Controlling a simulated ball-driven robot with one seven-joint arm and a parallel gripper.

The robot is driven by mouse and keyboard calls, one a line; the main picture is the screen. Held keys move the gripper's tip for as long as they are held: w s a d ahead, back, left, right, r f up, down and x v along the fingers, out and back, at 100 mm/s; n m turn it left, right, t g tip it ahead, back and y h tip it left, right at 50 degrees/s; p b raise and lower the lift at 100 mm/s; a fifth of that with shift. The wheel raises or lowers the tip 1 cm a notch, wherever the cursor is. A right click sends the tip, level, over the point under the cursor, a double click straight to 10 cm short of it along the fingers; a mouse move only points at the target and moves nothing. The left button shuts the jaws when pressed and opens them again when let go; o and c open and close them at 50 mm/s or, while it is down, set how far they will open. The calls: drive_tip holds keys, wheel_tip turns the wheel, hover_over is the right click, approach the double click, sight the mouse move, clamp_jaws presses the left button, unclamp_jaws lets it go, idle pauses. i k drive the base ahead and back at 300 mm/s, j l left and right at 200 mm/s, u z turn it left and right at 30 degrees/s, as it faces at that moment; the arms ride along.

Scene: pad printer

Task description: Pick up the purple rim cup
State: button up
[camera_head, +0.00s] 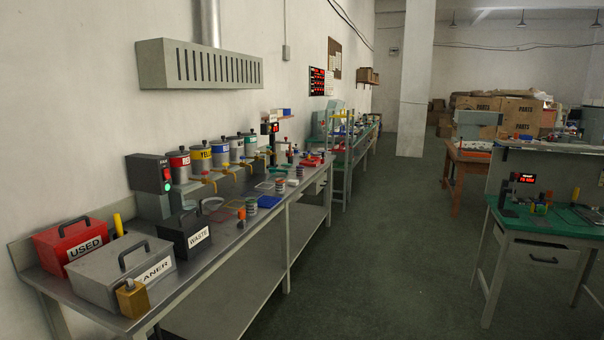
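Several small cups stand on the long metal bench (192,279) at left. A grey banded cup (251,206) stands near the front edge, and a similar cup (280,187) stands farther along. They are too small in the picture for me to make out a purple rim on any of them. My gripper is not in view.
On the bench stand a red USED box (72,240), a grey cleaner box (112,268), a black WASTE box (183,238) and a row of labelled canisters (179,165). A green-topped table (545,222) stands at right. The green floor between is clear.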

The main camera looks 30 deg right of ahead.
sight(300, 169)
drive_tip(key=i+l+z, duration=0.4)
drive_tip(key=i, duration=0.45)
drive_tip(key=i+z, duration=0.35)
drive_tip(key=i, duration=2.7)
